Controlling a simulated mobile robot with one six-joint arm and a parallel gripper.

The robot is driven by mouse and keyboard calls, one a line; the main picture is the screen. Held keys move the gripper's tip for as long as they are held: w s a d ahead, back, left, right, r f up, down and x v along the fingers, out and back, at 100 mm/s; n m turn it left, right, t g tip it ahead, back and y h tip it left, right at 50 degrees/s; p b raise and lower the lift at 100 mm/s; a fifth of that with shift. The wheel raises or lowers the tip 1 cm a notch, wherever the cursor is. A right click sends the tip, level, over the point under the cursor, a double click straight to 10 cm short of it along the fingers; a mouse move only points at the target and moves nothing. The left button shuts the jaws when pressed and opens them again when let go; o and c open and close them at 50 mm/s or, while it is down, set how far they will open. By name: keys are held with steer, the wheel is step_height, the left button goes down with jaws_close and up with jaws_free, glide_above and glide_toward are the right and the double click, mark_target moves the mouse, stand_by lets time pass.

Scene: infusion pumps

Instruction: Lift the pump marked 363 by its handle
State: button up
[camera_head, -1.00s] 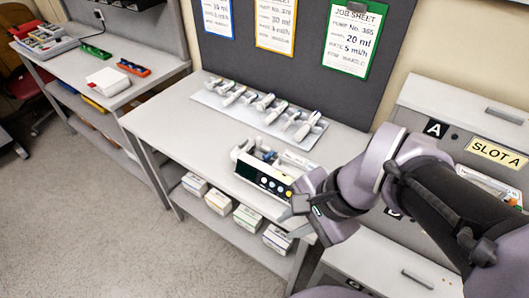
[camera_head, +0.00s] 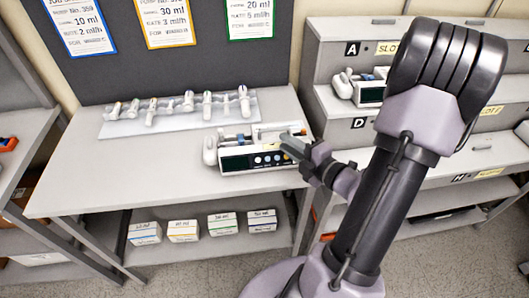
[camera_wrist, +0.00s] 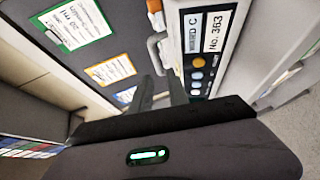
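The pump marked 363 (camera_head: 235,160) stands on the workbench, its dark screen and coloured buttons facing the front. In the wrist view its label (camera_wrist: 213,32) reads No. 363 with a C beside it. A light grey curved bar, which looks like its handle (camera_wrist: 153,48), sticks out on the left of the pump face. My gripper (camera_head: 291,147) is at the pump's right end, in front of it. In the wrist view the fingers (camera_wrist: 162,85) look apart, with the bar's lower end near or between the tips. Whether they touch it is unclear.
A pale tray of white clamp-like pieces (camera_head: 180,110) lies behind the pump. Several small boxes (camera_head: 222,224) sit on the shelf below. At right, a slotted rack (camera_head: 335,100) holds another pump (camera_head: 370,93) in slot A. The bench's left part (camera_head: 90,185) is clear.

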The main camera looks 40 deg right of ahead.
mark_target(269, 129)
steer(key=w+b, duration=0.1)
steer(key=w, duration=0.2)
steer(key=w+b, duration=0.1)
steer(key=w, duration=0.1)
steer(key=w+f+b, duration=0.1)
steer(key=w, duration=0.2)
steer(key=shift+w+d, duration=0.25)
steer(key=shift+w, duration=0.1)
jaws_close()
stand_by(0.9)
